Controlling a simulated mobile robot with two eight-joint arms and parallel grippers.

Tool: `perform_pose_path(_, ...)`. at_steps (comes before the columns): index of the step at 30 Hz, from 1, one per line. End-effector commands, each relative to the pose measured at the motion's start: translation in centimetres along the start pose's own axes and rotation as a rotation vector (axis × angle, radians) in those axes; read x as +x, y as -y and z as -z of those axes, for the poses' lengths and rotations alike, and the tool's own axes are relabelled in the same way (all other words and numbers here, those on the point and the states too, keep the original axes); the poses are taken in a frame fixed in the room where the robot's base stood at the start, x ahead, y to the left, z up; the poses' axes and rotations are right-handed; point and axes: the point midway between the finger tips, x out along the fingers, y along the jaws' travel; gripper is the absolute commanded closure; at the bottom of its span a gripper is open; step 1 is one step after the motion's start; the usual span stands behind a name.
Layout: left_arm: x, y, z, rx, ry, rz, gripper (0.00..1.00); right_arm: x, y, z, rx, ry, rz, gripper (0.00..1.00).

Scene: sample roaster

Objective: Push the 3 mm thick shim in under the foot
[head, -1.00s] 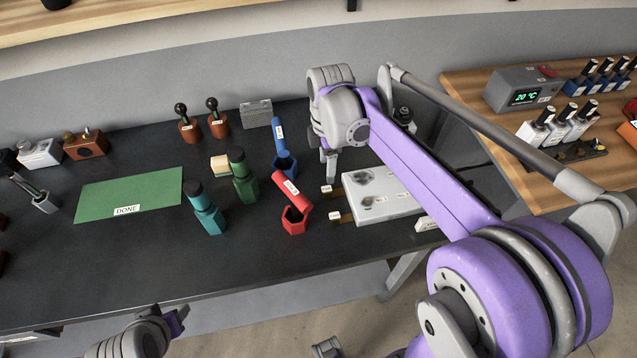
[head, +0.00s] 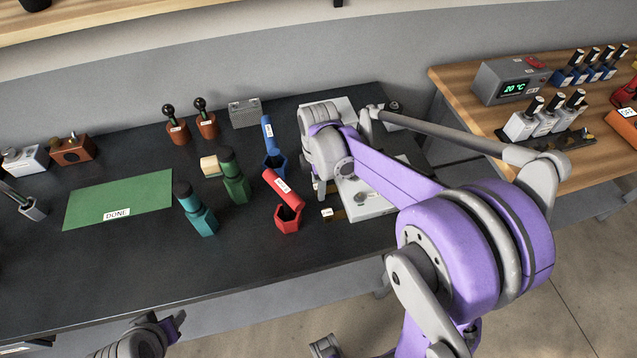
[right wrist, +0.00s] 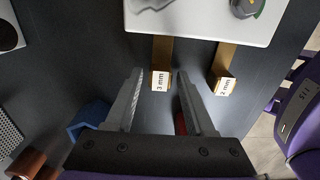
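The 3 mm shim (right wrist: 162,52) is a brass strip with a white "3 mm" end block. It runs under the edge of a white plate (right wrist: 200,22), also in the head view (head: 372,210); how far under is hidden. No separate foot can be made out.
A red holder (head: 287,217) and a blue holder (head: 275,163) stand left of my right gripper. The dark table's front strip is clear.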

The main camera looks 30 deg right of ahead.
Motion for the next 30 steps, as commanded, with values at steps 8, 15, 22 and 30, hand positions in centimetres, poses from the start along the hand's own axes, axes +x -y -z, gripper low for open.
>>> perform_pose_path(8,0.00,0.00,0.00,0.000,0.000,0.000,0.50,-0.02,0.01,-0.01,0.000,0.000,0.000,0.98)
perform_pose_path(15,0.00,0.00,0.00,0.000,0.000,0.000,0.50,-0.03,0.01,-0.01,0.000,0.000,0.000,1.00)
perform_pose_path(22,0.00,0.00,0.00,0.000,0.000,0.000,0.50,-0.03,0.00,-0.01,0.000,0.000,0.000,1.00)
perform_pose_path(30,0.00,0.00,0.00,0.000,0.000,0.000,0.50,-0.04,0.00,-0.01,0.000,0.000,0.000,1.00)
